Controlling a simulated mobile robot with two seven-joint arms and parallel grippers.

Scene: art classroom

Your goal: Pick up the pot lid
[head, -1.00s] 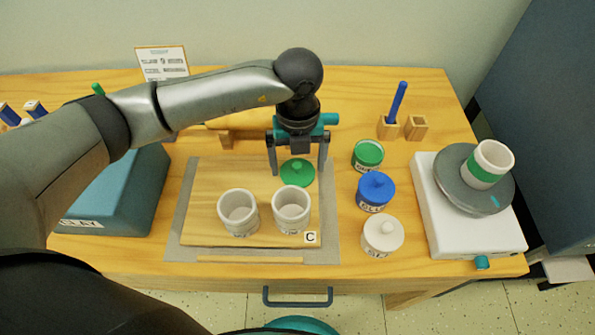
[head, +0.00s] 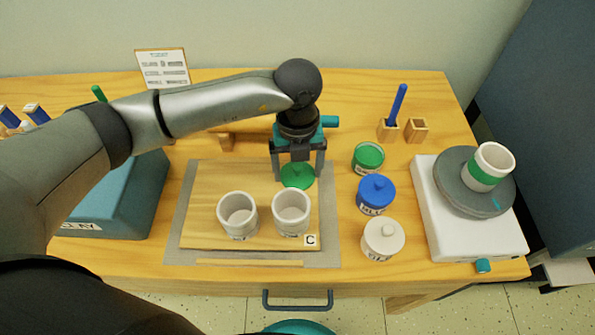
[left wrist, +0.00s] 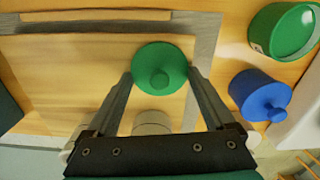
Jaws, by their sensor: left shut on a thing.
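The pot lid (head: 298,181) is a round green disc with a small knob, at the back right of the wooden board. My left gripper (head: 299,174) points down over it with a finger on each side, shut on its rim. In the left wrist view the green lid (left wrist: 160,62) sits between the two fingertips (left wrist: 161,76). I cannot tell whether it is clear of the board. An open green jar (head: 368,157) stands to the right. My right gripper is not in view.
Two white cups (head: 238,215) stand on the board (head: 200,185) in front of the lid. A blue lidded jar (head: 376,193) and a white lidded jar (head: 383,238) stand right of it. A wheel (head: 455,190) with a banded cup is farther right.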

